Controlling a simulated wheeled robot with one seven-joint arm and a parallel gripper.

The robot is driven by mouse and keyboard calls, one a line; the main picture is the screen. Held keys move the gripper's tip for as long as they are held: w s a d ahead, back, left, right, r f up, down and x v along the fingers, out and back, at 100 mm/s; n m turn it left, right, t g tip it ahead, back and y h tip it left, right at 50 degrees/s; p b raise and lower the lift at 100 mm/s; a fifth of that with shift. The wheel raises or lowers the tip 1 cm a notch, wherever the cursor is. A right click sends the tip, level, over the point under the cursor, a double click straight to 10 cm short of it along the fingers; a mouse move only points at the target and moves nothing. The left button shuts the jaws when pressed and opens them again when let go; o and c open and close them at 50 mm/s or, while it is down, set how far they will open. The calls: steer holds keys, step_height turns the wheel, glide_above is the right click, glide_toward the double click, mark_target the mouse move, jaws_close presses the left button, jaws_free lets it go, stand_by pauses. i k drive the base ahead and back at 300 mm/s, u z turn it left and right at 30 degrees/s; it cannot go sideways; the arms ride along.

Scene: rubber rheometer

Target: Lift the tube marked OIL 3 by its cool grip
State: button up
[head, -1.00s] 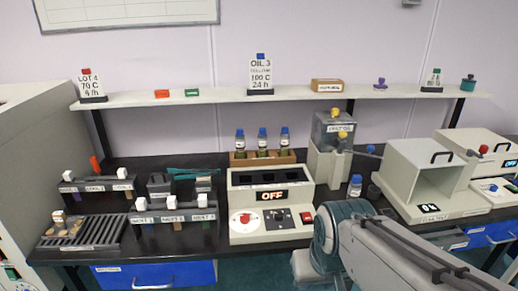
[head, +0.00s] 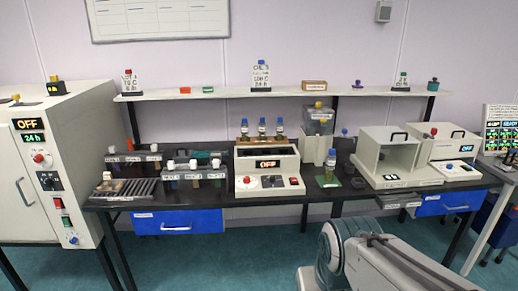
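The heater display reads OFF. A blue-capped bottle (head: 328,170) stands right of the heater. My arm shows at the lower right, apart from the bench; my gripper is not in view.
A shelf (head: 225,93) runs above the bench. Left are an oven (head: 80,110) reading OFF and 24 h, and several sample racks (head: 195,174). An open-fronted box (head: 392,150) stands to the right. The floor (head: 230,255) in front is clear.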

mark_target(261, 128)
steer(key=u, duration=1)
steer(key=i, duration=1.35)
steer(key=z, duration=0.7)
steer(key=i, duration=0.95)
steer(key=z, duration=0.9)
